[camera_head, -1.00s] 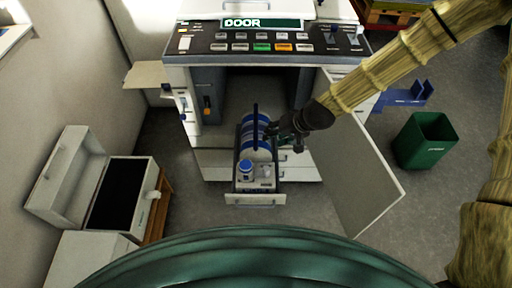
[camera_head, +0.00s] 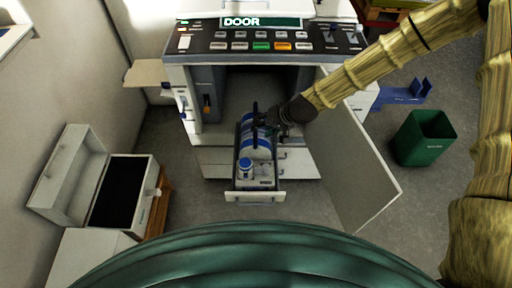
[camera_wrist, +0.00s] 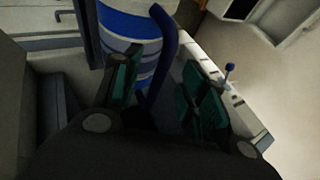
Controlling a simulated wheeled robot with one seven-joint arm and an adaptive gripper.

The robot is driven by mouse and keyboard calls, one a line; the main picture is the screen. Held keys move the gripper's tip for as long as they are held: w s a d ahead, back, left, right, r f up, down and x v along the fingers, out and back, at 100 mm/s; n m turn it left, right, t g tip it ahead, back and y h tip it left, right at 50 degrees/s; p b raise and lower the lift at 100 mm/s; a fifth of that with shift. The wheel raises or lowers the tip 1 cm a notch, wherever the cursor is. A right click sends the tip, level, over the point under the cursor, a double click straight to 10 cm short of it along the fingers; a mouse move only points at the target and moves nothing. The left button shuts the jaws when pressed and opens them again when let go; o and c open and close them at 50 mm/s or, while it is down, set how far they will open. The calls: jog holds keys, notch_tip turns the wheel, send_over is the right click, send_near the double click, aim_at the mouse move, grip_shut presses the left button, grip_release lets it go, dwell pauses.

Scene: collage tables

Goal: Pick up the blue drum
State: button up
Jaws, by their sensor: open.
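The blue drum (camera_head: 257,148), white with blue bands, sits in the pulled-out drawer of the machine. In the wrist view the drum (camera_wrist: 131,27) is at the top, just beyond my left finger. A dark blue bar (camera_wrist: 165,48) rises beside it and passes between my fingers. My gripper (camera_head: 265,121) is over the drum's back right side in the head view. In the wrist view its green-padded fingers (camera_wrist: 162,88) are apart, with the bar between them. Whether they touch the bar or drum cannot be told. My gripper hides part of the drum.
An open door panel (camera_head: 352,170) stands to the right, close to my arm. A green bin (camera_head: 424,139) is farther right. Grey floor is clear left of the drawer.

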aim_at(255, 145)
jog(key=shift+w+a+f+p, duration=0.2)
jog(key=shift+a+f+p, duration=0.4)
jog(key=shift+a+f, duration=0.45)
jog(key=shift+x, duration=1.05)
jog(key=shift+d, duration=0.15)
grip_shut()
jog(key=shift+w, duration=0.1)
